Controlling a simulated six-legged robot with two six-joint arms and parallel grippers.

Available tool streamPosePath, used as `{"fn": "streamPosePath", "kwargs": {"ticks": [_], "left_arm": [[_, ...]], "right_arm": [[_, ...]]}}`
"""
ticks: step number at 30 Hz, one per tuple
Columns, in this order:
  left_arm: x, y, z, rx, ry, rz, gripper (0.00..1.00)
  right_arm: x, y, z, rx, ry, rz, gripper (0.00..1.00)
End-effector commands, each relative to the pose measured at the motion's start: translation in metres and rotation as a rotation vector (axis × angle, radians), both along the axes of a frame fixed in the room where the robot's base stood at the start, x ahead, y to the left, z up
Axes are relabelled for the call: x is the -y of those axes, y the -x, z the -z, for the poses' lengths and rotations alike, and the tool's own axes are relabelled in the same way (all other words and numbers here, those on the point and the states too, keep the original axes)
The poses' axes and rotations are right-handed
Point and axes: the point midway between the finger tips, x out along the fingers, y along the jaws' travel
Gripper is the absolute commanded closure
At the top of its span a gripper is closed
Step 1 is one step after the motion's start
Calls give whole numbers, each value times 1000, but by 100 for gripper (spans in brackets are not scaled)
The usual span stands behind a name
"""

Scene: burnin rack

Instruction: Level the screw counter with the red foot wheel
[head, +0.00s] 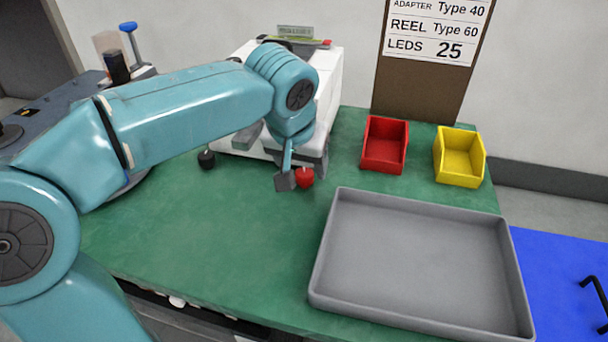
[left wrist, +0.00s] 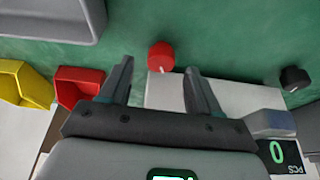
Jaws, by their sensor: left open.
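The white screw counter (head: 330,75) stands at the back of the green table, mostly behind my left arm. Its red foot wheel (head: 304,177) shows at its near right corner, low over the table. The wheel also shows in the left wrist view (left wrist: 161,57), with a pale mark on its edge. My left gripper (head: 287,181) is beside the wheel. In the left wrist view its two fingers (left wrist: 159,68) are apart, with the wheel in line with the gap just past the tips. I cannot tell whether they touch it. My right gripper is not in view.
A black foot (head: 206,158) sits at the counter's left corner. The counter's display (left wrist: 279,156) reads 0 PCS. A red bin (head: 384,146) and a yellow bin (head: 459,157) stand to the right. A grey tray (head: 420,317) lies in front. The table left of the tray is clear.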

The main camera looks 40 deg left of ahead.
Motion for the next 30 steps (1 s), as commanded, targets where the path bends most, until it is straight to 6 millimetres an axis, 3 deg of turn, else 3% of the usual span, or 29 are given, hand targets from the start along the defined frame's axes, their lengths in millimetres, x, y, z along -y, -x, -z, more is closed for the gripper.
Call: {"fn": "streamPosePath", "kwargs": {"ticks": [1, 6, 15, 16, 21, 30], "left_arm": [[-2, -3, 10, -4, 0, -1, 37], [-6, -9, 23, -1, -1, 1, 37], [-7, -11, 25, 0, -1, 0, 37], [-7, -11, 25, 0, -1, 0, 41], [-7, -11, 25, 0, 0, 0, 93], [-6, -12, 24, 0, -1, -24, 93]], "right_arm": [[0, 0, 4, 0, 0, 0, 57], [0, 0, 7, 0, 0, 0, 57], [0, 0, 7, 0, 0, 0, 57], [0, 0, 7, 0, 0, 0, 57], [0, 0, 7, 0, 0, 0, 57], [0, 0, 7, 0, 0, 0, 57]]}}
